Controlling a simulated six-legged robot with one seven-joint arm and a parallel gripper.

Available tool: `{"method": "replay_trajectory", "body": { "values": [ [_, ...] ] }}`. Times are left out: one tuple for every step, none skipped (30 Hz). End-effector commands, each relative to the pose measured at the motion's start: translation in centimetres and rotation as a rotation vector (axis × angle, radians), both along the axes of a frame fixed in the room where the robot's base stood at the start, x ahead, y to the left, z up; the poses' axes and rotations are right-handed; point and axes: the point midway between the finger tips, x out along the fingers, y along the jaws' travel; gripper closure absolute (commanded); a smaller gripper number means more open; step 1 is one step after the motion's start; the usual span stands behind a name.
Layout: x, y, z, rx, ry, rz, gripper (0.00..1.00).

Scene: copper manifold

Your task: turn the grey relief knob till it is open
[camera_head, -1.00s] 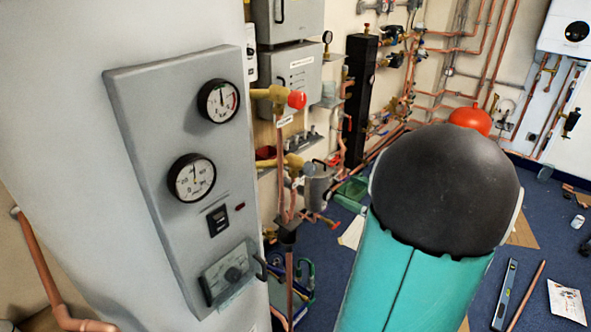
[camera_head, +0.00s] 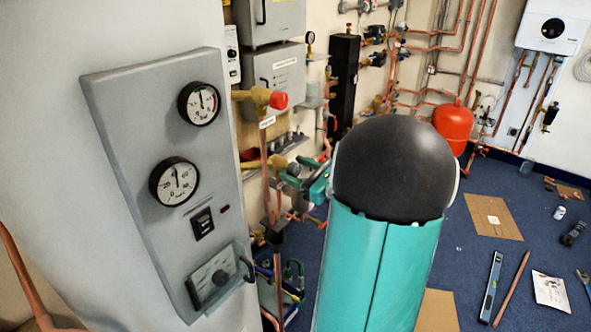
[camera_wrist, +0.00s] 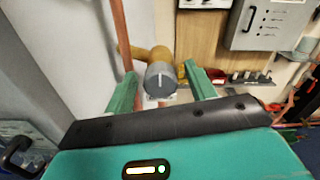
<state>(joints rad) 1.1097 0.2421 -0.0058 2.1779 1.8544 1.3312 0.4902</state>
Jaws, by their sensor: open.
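The grey relief knob (camera_wrist: 161,78) is on a brass valve body (camera_wrist: 150,57) in the wrist view, with a pale line on its face pointing roughly up. My gripper (camera_wrist: 160,71) is open, with one green finger on each side of the knob. Gaps show between the fingers and the knob, so I see no contact. In the head view my gripper (camera_head: 308,178) is at the lower brass valve, beyond my arm, and mostly covers the knob.
A red-capped valve (camera_head: 279,100) is just above on the same copper pipe. A grey gauge panel (camera_head: 150,130) stands at the left. Grey boxes (camera_head: 275,82) hang on the wall behind. Loose tools and card lie on the blue floor at right.

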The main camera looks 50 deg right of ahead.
Motion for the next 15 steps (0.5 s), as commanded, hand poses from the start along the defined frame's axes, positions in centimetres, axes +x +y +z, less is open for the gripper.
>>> {"method": "replay_trajectory", "body": {
  "values": [
    [0.33,0.03,0.00,0.000,0.000,0.000,0.44],
    [0.45,0.03,-0.01,0.000,0.000,0.000,0.44],
    [0.56,0.02,0.00,0.000,0.000,-0.001,0.44],
    [0.60,0.01,-0.01,0.000,0.000,-0.001,0.44],
    [0.62,0.01,-0.01,0.001,0.000,-0.002,0.44],
    [0.62,0.01,-0.01,0.001,0.001,-0.002,0.44],
    [0.62,0.01,-0.01,0.000,0.001,-0.002,0.44],
    [0.61,0.01,-0.01,0.000,0.001,-0.002,0.44],
    [0.61,0.02,-0.01,0.000,0.001,-0.002,0.44],
    [0.60,0.02,0.00,0.000,0.000,-0.001,0.44],
    [0.60,0.02,0.00,0.000,0.000,-0.001,0.48],
    [0.60,0.03,-0.01,0.000,0.000,-0.001,0.56],
    [0.59,0.02,0.00,0.000,0.000,-0.001,0.62],
    [0.59,0.03,-0.01,0.000,0.000,-0.001,0.68],
    [0.58,0.03,-0.01,0.000,0.000,-0.001,0.76]
  ]
}}
